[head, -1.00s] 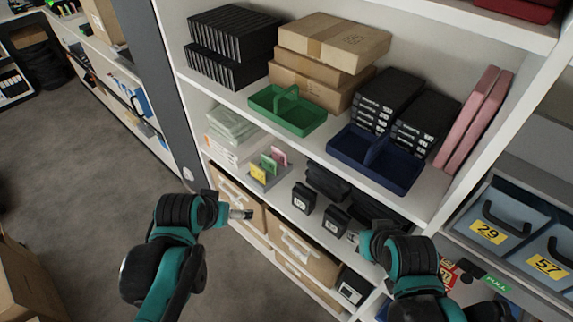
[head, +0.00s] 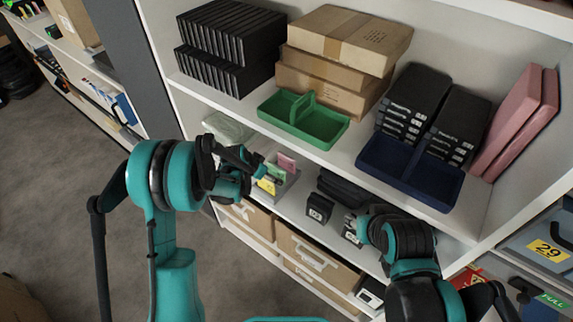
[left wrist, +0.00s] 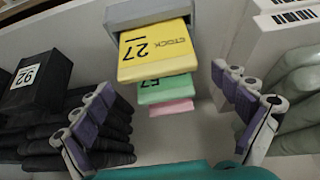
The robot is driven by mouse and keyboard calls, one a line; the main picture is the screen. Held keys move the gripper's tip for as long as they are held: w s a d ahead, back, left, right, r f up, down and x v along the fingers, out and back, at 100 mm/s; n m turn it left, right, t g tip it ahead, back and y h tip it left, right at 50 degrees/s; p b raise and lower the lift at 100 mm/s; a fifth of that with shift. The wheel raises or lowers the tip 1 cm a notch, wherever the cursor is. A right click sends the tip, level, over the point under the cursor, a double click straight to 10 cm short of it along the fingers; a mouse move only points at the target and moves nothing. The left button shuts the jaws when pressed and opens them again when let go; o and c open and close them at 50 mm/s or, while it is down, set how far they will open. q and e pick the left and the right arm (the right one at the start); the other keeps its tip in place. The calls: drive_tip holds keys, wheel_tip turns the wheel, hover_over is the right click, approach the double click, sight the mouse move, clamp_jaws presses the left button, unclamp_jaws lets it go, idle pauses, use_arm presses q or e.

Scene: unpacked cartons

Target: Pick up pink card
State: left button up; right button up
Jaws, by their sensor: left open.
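The pink card (head: 286,162) stands upright in a small grey holder (head: 284,186) on the lower shelf, behind the green card (head: 274,176) and the yellow card (head: 266,186). In the left wrist view the pink card (left wrist: 172,107) shows past the green card (left wrist: 164,90) and the yellow card (left wrist: 155,50). My left gripper (left wrist: 166,78) is open, its fingers on either side of the row of cards, with nothing between them held. In the head view it (head: 256,166) partly hides the cards. My right gripper (head: 355,228) is by the shelf's front; its fingers are unclear.
The upper shelf edge overhangs the cards, with a green tray (head: 303,118) and a blue tray (head: 408,172) on it. Black boxes (head: 319,207) stand right of the cards. A stack of pale packets (head: 225,127) lies to the left.

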sight(286, 159)
use_arm(q)
drive_tip(key=w+d, duration=0.2)
drive_tip(key=w, duration=0.1)
drive_tip(key=w+d+b, duration=0.1)
drive_tip(key=w+d, duration=0.1)
drive_tip(key=w+d+b, duration=0.1)
drive_tip(key=w+d, duration=0.1)
drive_tip(key=w, duration=0.1)
drive_tip(key=shift+w+d, duration=0.2)
drive_tip(key=shift+w, duration=0.1)
drive_tip(key=b+x, duration=0.1)
drive_tip(key=x, duration=0.1)
drive_tip(key=b+x, duration=0.1)
drive_tip(key=x, duration=0.2)
drive_tip(key=shift+w+d, duration=0.25)
drive_tip(key=shift+w, duration=0.15)
drive_tip(key=c, duration=1.2)
